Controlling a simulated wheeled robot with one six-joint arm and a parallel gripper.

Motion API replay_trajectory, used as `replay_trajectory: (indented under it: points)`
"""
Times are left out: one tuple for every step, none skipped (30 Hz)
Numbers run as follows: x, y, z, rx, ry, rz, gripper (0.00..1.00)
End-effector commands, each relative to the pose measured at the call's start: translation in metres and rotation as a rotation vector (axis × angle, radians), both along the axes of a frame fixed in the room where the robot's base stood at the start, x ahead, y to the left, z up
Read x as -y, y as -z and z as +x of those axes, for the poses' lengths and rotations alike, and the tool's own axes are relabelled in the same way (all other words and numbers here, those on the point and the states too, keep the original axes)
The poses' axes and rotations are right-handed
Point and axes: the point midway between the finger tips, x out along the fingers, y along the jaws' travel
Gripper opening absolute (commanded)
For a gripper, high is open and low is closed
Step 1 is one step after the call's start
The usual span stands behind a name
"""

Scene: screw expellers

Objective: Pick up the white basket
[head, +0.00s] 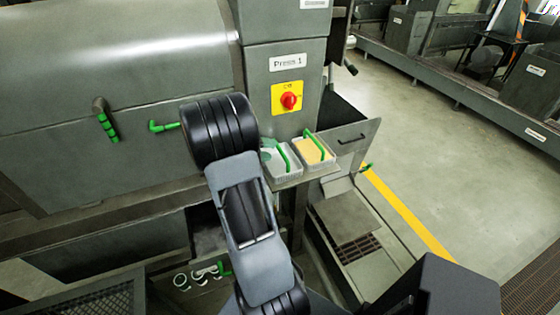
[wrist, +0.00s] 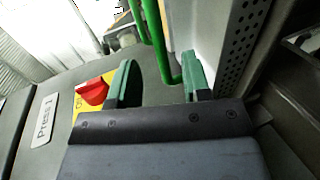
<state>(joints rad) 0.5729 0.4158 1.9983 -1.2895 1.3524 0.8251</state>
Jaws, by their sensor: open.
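Two small pale baskets with green handles stand side by side on a shelf under the red switch in the head view. The left one (head: 282,173) has whitish contents and is partly hidden by my arm. The right one (head: 325,160) holds yellowish stuff. My gripper (wrist: 160,75) shows two green fingers, apart and empty. In the wrist view a green handle (wrist: 162,42) shows between the fingers, with a white surface (wrist: 187,22) beside it. I cannot tell whether the fingers touch the handle.
The press front with a red switch (head: 290,101) on a yellow plate rises behind the baskets. A green lever (head: 164,127) sticks out at the left. An open grey bin (head: 345,135) stands right of the shelf.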

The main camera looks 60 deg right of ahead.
Motion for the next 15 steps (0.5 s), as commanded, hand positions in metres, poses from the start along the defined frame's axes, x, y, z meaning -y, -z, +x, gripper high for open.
replay_trajectory:
  points:
    - [0.003, 0.000, -0.003, -0.002, 0.002, 0.002, 0.44]
    - [0.006, 0.000, -0.005, -0.003, 0.003, 0.003, 0.44]
    - [0.010, 0.002, -0.009, -0.004, 0.003, 0.003, 0.44]
    - [0.013, 0.003, -0.012, -0.004, 0.004, 0.003, 0.44]
    - [0.016, 0.005, -0.014, -0.003, 0.004, 0.003, 0.44]
    - [0.020, 0.007, -0.017, -0.004, 0.004, 0.004, 0.44]
    - [0.023, 0.009, -0.020, -0.003, 0.004, 0.003, 0.44]
    - [0.026, 0.011, -0.021, -0.002, 0.003, 0.003, 0.44]
    - [0.029, 0.013, -0.023, -0.002, 0.003, 0.003, 0.44]
    - [0.031, 0.014, -0.025, -0.003, 0.003, 0.002, 0.44]
    - [0.033, 0.015, -0.026, -0.002, 0.002, 0.002, 0.44]
    - [0.034, 0.016, -0.027, -0.001, 0.002, 0.002, 0.44]
    - [0.035, 0.017, -0.028, -0.001, 0.002, 0.002, 0.44]
    - [0.036, 0.017, -0.028, -0.001, 0.002, 0.002, 0.44]
    - [0.037, 0.018, -0.029, 0.000, 0.001, 0.001, 0.44]
